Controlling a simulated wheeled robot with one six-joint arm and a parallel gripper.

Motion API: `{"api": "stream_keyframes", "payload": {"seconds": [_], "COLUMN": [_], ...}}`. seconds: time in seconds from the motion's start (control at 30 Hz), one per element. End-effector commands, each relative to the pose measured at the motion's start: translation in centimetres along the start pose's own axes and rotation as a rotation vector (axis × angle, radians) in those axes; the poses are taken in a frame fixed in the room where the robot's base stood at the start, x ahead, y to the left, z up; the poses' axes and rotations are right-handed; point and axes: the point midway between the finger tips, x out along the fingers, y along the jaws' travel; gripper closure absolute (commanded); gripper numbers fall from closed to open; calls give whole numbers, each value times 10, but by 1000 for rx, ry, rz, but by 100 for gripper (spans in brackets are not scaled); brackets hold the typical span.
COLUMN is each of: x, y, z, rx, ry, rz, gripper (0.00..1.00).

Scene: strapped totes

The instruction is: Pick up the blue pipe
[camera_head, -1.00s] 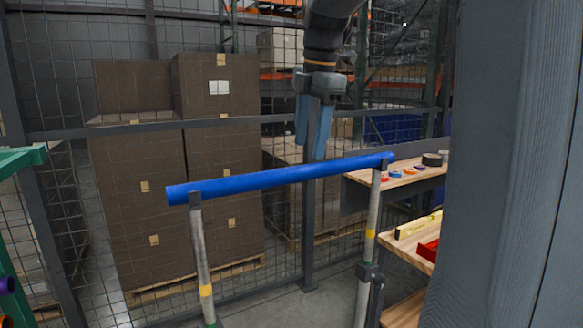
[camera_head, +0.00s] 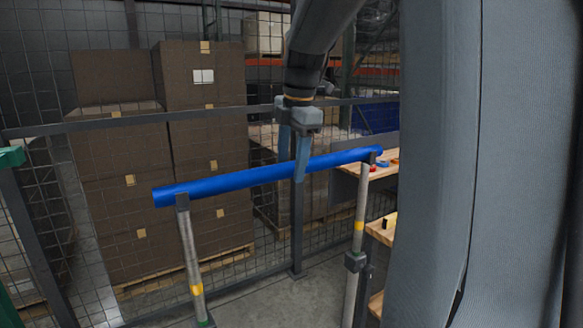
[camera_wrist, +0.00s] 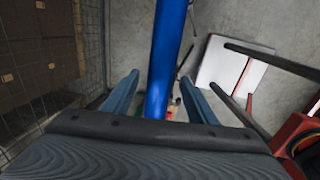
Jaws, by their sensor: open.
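The blue pipe (camera_head: 245,179) lies nearly level across two upright stands, a left stand (camera_head: 190,255) and a right stand (camera_head: 358,240). My gripper (camera_head: 297,165) points down at the pipe, right of its middle, with its fingers overlapping the pipe in the head view. In the wrist view the pipe (camera_wrist: 165,60) runs from the top edge down between the two spread fingers of my gripper (camera_wrist: 160,92), apart from both. My gripper is open and empty. The dark gripper body hides the pipe's near part there.
A wire mesh fence (camera_head: 275,230) stands behind the pipe, with stacked brown boxes (camera_head: 210,130) beyond it. A wooden workbench (camera_head: 381,232) is at the right. A white panel (camera_wrist: 232,70) lies right of the pipe in the wrist view.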

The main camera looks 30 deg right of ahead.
Motion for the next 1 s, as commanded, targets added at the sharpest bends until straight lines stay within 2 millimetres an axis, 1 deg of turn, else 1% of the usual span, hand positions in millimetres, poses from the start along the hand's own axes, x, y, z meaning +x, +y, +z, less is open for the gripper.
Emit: {"api": "stream_keyframes", "payload": {"seconds": [0.13, 0.37, 0.4, 0.43, 0.47, 0.77, 0.87, 1.0], "x": [0, 0, 0, 0, 0, -4, -13, -36], "y": [0, 0, 0, 0, 0, 2, 4, 9], "z": [0, 0, 0, 0, 0, 0, 0, 1], "rx": [0, 0, 0, 0, 0, 0, 0, -1], "ry": [0, 0, 0, 0, 0, -1, -2, -2], "rz": [0, 0, 0, 0, 0, 3, 5, 6], "gripper": [48, 86, 93, 98, 100, 100, 100, 100]}}
